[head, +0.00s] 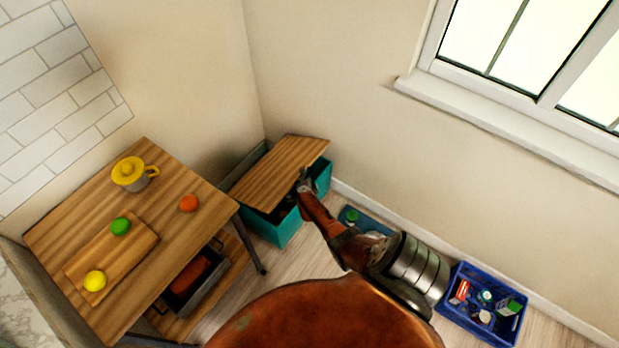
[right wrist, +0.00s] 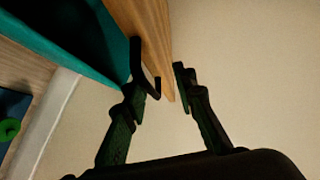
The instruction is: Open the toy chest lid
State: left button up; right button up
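The toy chest (head: 275,230) is a teal box in the corner with a wooden lid (head: 275,170). The lid stands partly raised and tilted, with a dark gap between it and the box. My right gripper (head: 304,180) is at the lid's right edge in the head view. In the right wrist view, the gripper (right wrist: 165,80) has its fingers apart, with the lid's edge (right wrist: 150,25) reaching between the fingertips. A gap shows beside the right finger; contact with the lid is unclear. The chest's teal wall (right wrist: 65,40) is at left. My left gripper is not in view.
A wooden table (head: 200,225) with a yellow-lidded pot (head: 132,174), a board and fruit stands left of the chest. A blue crate (head: 482,330) of small items and a teal tray (head: 350,226) lie along the window wall.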

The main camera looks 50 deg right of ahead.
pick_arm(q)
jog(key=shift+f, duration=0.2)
pick_arm(e)
jog(key=shift+s+f, duration=0.1)
pick_arm(q)
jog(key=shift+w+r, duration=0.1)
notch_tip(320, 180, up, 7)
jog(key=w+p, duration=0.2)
jog(key=p, duration=0.5)
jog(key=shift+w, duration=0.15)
pick_arm(e)
jog(key=v, duration=0.9)
jog(key=shift+s, duration=0.1)
